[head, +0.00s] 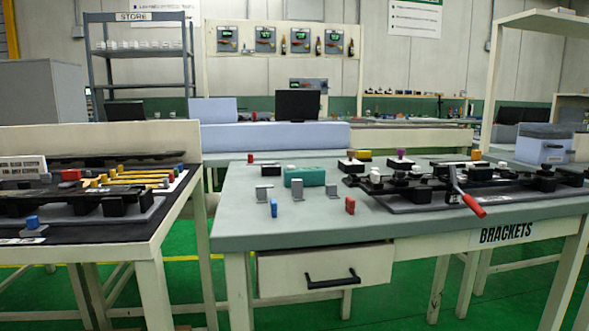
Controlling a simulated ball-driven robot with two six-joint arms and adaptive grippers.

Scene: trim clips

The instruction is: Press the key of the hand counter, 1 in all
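I cannot surely pick out the hand counter at this size. On the grey table (240,215), small dark blocks carry coloured tops: a purple one (401,153) and a yellow one (362,154) toward the back. A dark block with a pale top (287,169) stands left of a teal block (305,177). Which of these, if any, has the counter's key cannot be told. Neither of my grippers is in view.
A long black fixture (425,188) with a red-handled lever (474,206) fills the table's right half. Small grey brackets (263,193) and blue and red pieces stand at front left. A drawer (325,270) is below. Another bench (170,215) stands left, with a gap between.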

